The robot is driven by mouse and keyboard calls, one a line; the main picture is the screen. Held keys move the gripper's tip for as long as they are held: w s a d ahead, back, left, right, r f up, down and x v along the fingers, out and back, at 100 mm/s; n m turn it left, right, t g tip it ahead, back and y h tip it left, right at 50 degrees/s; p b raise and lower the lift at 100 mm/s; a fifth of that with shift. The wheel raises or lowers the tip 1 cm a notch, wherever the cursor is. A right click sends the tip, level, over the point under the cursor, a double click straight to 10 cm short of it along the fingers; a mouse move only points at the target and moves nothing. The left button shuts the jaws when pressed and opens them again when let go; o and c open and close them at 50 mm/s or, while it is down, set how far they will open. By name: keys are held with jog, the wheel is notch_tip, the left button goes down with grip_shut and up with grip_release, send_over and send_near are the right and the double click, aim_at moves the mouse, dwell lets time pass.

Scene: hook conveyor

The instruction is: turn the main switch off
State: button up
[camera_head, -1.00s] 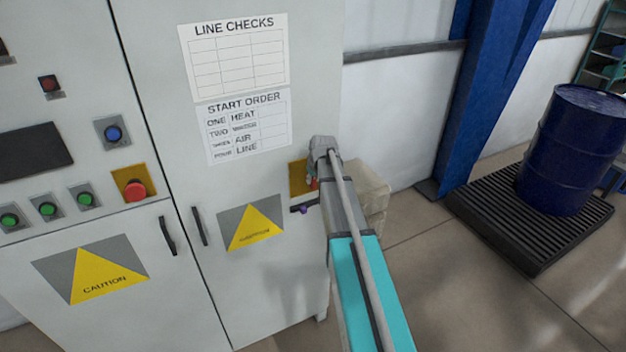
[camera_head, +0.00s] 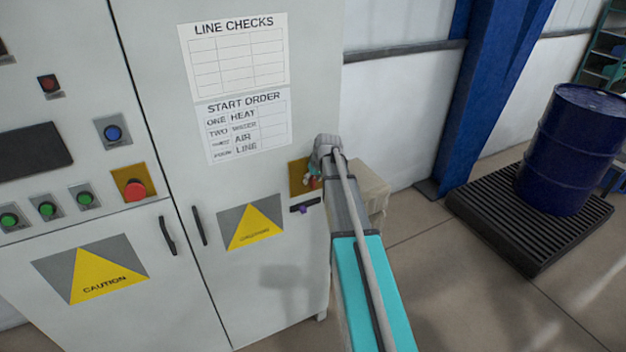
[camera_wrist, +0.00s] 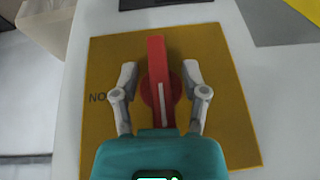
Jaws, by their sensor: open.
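The main switch is a red handle (camera_wrist: 157,60) with a white line on a round red base. It sits on a yellow plate (camera_wrist: 225,120) that also shows on the right part of the cabinet door in the head view (camera_head: 297,180). The letters on the plate's left read "NO" in the wrist view. The handle points straight up and down in that view. My gripper (camera_wrist: 159,70) is open, with one finger on each side of the handle and a gap on both sides. In the head view my arm partly hides the switch.
The grey cabinet (camera_head: 270,300) carries a red button (camera_head: 134,190) and green buttons on the left. A small dark fitting with a purple part (camera_head: 304,208) sits below the plate. A pale box (camera_head: 372,188) stands behind my arm. A blue drum (camera_head: 575,150) stands on a black pallet at right.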

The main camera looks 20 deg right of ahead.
jog(key=shift+d+m+y+b, duration=0.1)
jog(key=shift+m+y+b, duration=0.35)
jog(key=shift+y, duration=1.05)
jog(key=shift+r+y, duration=0.3)
jog(key=p+v, duration=1.2)
jog(key=v, duration=0.1)
jog(key=s+a+f+g+h+b, duration=0.1)
jog(key=s+a+f+g+b, duration=0.1)
jog(key=s+a+f+b, duration=0.6)
jog(key=s+a+f+g+h+b, duration=0.2)
jog(key=s+a+f+b, duration=0.7)
jog(key=a+f+b, duration=0.3)
jog(key=shift+a+f+n+b, duration=0.35)
jog(key=shift+a+f, duration=0.9)
jog(key=shift+a, duration=1.1)
jog(key=shift+s, duration=0.15)
jog(key=s+a+f+h+b, duration=0.1)
jog(key=s+a+f+b, duration=0.1)
jog(key=s+a, duration=0.1)
jog(key=shift+s+f+h, duration=0.3)
jog(key=shift+s+f, duration=0.05)
jog(key=shift+s, duration=0.55)
